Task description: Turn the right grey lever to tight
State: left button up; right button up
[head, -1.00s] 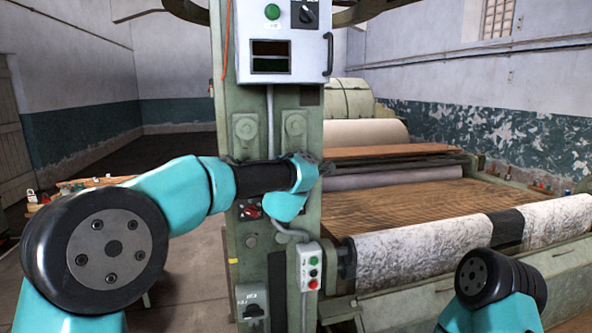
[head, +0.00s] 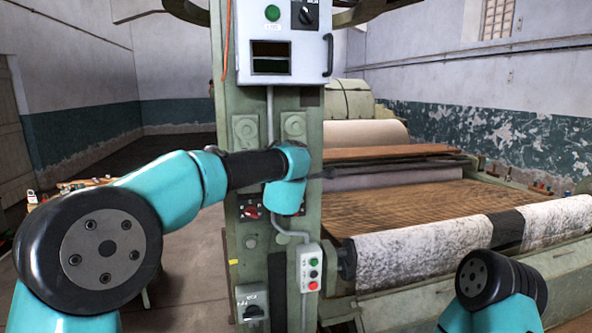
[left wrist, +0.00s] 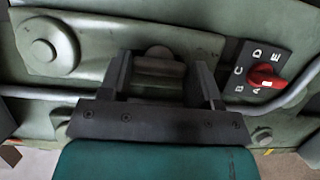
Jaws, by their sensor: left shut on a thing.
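The right grey lever (left wrist: 158,62) shows in the left wrist view as a rounded grey piece between the two dark fingers of my left gripper (left wrist: 164,88). The gripper is shut on it. In the head view my left wrist covers the lever and the fingers, on the right side of the green machine column (head: 235,180). I cannot read any tight mark, and the lever's angle is unclear. My right arm shows at the lower right of the head view; its gripper is outside the picture.
A red selector knob (left wrist: 265,75) with letters sits close to the fingers. A round grey boss (left wrist: 45,52) and a conduit (left wrist: 40,92) are nearby. A button box (head: 311,268) hangs below, and a control box (head: 283,42) is above. The fabric roll (head: 410,248) lies right.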

pick_arm(q)
jog(key=o, duration=0.9)
jog(key=shift+s, duration=0.1)
jog(key=s, duration=0.5)
jog(key=s+a, duration=0.1)
jog(key=s, duration=0.5)
jog(key=s+a, duration=0.1)
jog(key=s, duration=0.5)
jog(key=shift+a, duration=0.2)
